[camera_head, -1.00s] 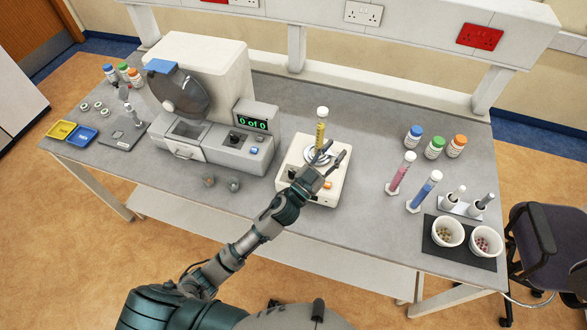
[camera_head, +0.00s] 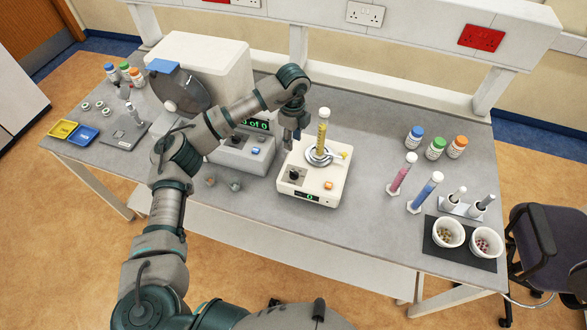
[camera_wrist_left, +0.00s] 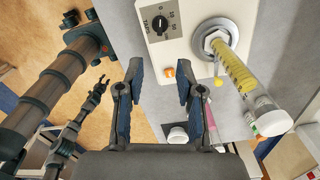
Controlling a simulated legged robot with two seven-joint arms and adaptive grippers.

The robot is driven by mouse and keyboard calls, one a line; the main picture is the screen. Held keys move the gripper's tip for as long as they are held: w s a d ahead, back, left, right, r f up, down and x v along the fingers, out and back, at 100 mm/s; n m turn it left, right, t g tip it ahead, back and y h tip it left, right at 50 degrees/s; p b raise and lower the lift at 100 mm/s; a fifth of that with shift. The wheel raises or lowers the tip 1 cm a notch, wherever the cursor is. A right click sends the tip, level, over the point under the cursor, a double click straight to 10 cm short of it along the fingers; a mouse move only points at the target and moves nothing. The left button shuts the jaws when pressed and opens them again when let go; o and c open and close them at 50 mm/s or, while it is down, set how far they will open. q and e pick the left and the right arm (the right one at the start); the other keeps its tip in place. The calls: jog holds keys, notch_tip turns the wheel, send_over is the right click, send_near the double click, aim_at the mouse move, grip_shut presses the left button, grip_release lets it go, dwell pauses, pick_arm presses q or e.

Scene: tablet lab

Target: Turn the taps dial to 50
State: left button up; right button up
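The white tapping machine (camera_head: 325,185) stands on the bench with a black taps dial (camera_head: 295,174) at its front left, an orange button (camera_head: 328,185) and a green display (camera_head: 310,196). My left gripper (camera_head: 290,138) points down behind and above the dial. In the left wrist view, its fingers (camera_wrist_left: 160,68) are apart with nothing between them. Another gripper (camera_wrist_left: 102,86) of mine shows small there, away from the bench.
A grey machine (camera_head: 243,152) with a green display stands left of the tapping machine. Pink (camera_head: 402,173) and blue (camera_head: 425,192) tubes, capped bottles (camera_head: 435,147) and two white bowls (camera_head: 448,232) are at the right. The bench in front of the tapping machine is clear.

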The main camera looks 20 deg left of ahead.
aim_at(294, 172)
pick_arm(q)
jog(key=f+p, duration=0.3)
jog(key=f, duration=1.3)
jog(key=shift+d+f, duration=0.1)
jog(key=shift+d, duration=0.1)
jog(key=shift+c, duration=0.2)
grip_shut()
